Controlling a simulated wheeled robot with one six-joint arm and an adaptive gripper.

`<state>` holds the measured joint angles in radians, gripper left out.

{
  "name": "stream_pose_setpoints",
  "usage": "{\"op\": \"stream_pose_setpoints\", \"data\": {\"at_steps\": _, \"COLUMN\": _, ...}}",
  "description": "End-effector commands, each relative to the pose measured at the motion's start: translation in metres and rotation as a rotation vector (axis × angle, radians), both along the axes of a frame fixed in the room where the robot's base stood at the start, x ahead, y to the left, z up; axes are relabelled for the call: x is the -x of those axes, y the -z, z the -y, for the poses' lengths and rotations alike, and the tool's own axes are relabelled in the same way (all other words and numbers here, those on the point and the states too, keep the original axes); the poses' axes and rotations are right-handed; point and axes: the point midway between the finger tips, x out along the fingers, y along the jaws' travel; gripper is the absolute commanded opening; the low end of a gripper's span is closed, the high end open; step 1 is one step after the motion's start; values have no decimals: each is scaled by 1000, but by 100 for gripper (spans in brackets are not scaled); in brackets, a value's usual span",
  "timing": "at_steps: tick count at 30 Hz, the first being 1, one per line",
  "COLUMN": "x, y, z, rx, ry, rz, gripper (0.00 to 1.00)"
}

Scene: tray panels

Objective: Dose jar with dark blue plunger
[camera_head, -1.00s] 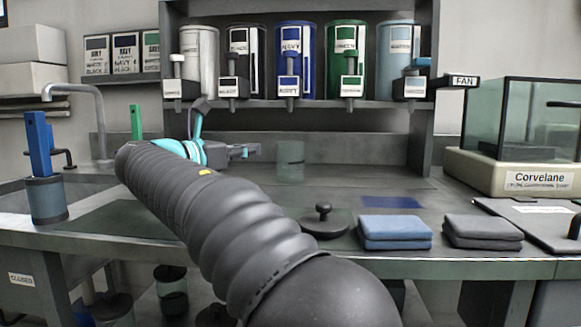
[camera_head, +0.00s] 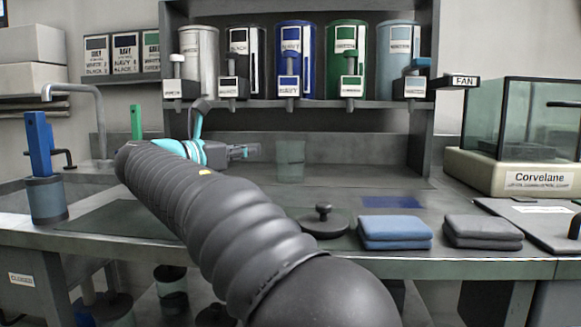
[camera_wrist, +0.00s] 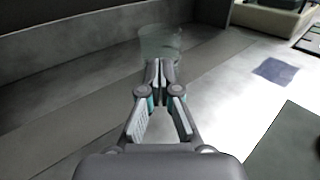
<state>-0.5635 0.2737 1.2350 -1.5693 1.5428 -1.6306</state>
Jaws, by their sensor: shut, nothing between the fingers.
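A clear, greenish jar (camera_head: 290,160) stands upright on the counter, below the middle of the dispenser row. The dark blue dispenser marked NAVY (camera_head: 295,45) is in that row, with its dark blue plunger (camera_head: 290,66) at the front above a label. My gripper (camera_head: 254,150) is shut and empty, just left of the jar. In the wrist view the jar (camera_wrist: 160,42) is straight beyond my closed fingertips (camera_wrist: 157,70); whether they touch it is unclear there. The head view shows a small gap between them.
Grey, black, green (camera_head: 347,45) and light blue dispensers flank the blue one. A dark lid with a knob (camera_head: 323,222), folded blue cloths (camera_head: 395,232) and grey cloths (camera_head: 483,232) lie along the front. A dark blue square (camera_head: 391,202) marks clear counter behind the cloths.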

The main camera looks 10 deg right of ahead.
Motion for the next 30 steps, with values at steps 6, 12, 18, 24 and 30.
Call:
{"op": "stream_pose_setpoints", "data": {"at_steps": 6, "x": 0, "y": 0, "z": 0, "rx": 0, "ry": 0, "rz": 0, "gripper": 0}}
{"op": "stream_pose_setpoints", "data": {"at_steps": 12, "x": 1, "y": -22, "z": 18, "rx": -5, "ry": 28, "rz": 9, "gripper": 0}}
{"op": "stream_pose_setpoints", "data": {"at_steps": 18, "x": 20, "y": -106, "z": 79, "rx": -140, "ry": 91, "rz": 101, "gripper": 0}}
{"op": "stream_pose_setpoints", "data": {"at_steps": 24, "x": 32, "y": -162, "z": 111, "rx": -522, "ry": 63, "rz": 413, "gripper": 0}}
{"op": "stream_pose_setpoints", "data": {"at_steps": 30, "x": 39, "y": -200, "z": 120, "rx": -843, "ry": 42, "rz": 702, "gripper": 0}}
